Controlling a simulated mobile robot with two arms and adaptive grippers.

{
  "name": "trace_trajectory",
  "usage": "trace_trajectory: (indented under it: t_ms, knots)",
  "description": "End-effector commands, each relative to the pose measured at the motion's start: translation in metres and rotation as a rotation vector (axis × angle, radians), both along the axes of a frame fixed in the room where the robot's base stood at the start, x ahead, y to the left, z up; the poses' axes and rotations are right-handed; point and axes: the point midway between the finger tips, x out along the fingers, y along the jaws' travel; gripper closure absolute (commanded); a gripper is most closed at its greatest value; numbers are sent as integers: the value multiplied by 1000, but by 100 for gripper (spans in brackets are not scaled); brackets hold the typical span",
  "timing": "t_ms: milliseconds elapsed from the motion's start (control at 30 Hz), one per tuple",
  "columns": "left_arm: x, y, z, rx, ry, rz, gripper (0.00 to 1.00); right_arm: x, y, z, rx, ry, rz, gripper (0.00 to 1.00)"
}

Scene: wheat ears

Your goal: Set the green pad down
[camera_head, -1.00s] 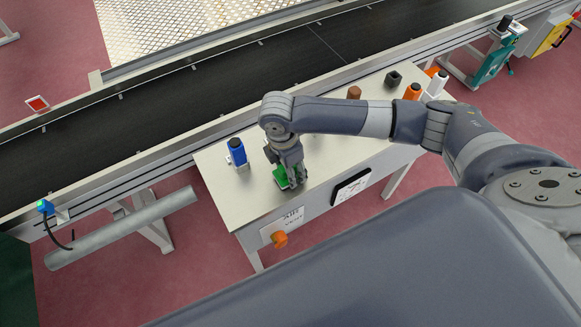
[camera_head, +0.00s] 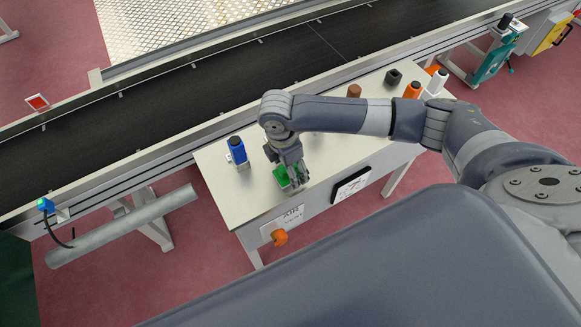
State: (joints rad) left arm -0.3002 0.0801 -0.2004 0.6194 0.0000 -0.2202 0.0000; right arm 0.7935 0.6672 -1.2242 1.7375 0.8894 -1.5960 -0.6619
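The green pad (camera_head: 282,177) is low at the front left part of the white table (camera_head: 245,205), partly covered by my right gripper. My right gripper (camera_head: 293,181) points down at the pad, its fingers next to and over the pad's right side. The fingers are small and overlap the pad, so I cannot tell whether they are open or shut on it, nor whether the pad rests fully on the table. My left gripper is out of view.
A blue item (camera_head: 237,152) stands to the left of the pad. Brown (camera_head: 354,91), black (camera_head: 393,76), orange (camera_head: 411,91) and white (camera_head: 436,83) items stand at the table's right end. A conveyor (camera_head: 190,95) runs behind. The table's front edge is close to the pad.

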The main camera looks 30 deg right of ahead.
Motion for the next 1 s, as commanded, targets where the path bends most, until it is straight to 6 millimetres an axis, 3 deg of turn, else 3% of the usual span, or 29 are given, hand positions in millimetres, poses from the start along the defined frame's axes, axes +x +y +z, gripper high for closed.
trace_trajectory:
  t_ms: [500,700,1000]
  knots:
    - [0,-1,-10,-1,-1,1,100,1,13,99,2,-4,0,34]
    - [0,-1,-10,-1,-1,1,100,-1,14,112,0,0,0,34]
    - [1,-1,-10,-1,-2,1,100,-1,14,113,0,0,0,34]
